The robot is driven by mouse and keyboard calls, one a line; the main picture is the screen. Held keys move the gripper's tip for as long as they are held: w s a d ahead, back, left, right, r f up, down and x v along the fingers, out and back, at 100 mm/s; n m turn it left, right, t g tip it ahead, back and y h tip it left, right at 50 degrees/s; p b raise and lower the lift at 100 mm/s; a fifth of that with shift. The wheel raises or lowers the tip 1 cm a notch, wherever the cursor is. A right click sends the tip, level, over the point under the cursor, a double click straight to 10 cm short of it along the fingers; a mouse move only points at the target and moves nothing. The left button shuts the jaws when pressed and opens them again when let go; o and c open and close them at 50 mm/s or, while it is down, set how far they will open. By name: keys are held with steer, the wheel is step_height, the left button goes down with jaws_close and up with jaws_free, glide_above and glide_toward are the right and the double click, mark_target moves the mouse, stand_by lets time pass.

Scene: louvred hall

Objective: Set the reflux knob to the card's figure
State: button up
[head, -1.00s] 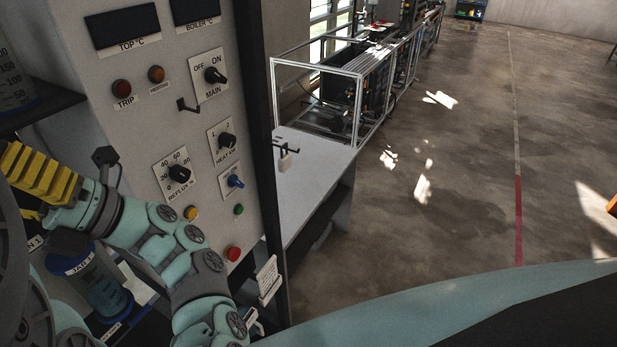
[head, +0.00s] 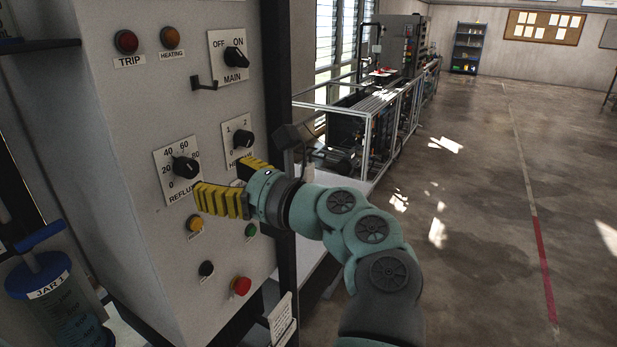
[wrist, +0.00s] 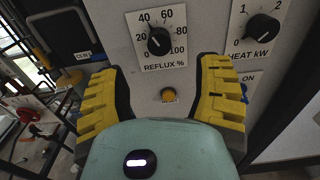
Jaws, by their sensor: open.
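The reflux knob (head: 186,167) is black, on a white scale plate on the grey panel; its pointer setting is hard to tell. It also shows in the wrist view (wrist: 158,42), with figures from 0 to 100 around it. My gripper (head: 222,183) is open, its yellow fingers in front of the panel, just right of and below the knob. In the wrist view the fingers (wrist: 158,68) stand apart with nothing between them, and the knob lies beyond their tips. A white card (head: 282,318) hangs at the panel's lower right; its writing is too small to read.
The heat knob (head: 244,139) is close by the right finger. The main switch (head: 234,57) and a small hook (head: 205,84) are above. A yellow button (head: 195,224) and a red button (head: 241,286) are below. A blue-lidded jar (head: 50,290) stands lower left.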

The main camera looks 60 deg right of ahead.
mark_target(192, 169)
steer(key=w, duration=0.2)
steer(key=w+p, duration=0.1)
steer(key=w, duration=0.1)
steer(key=w+p, duration=0.1)
steer(key=w, duration=0.1)
steer(key=shift+a+r, duration=0.15)
steer(key=shift+a, duration=0.15)
steer(key=shift+w+f+b, duration=0.2)
steer(key=shift+w+b, duration=0.05)
steer(key=shift+b, duration=0.05)
steer(key=shift+w+b, duration=0.45)
steer(key=shift+w, duration=0.35)
jaws_close()
steer(key=shift+r, duration=0.1)
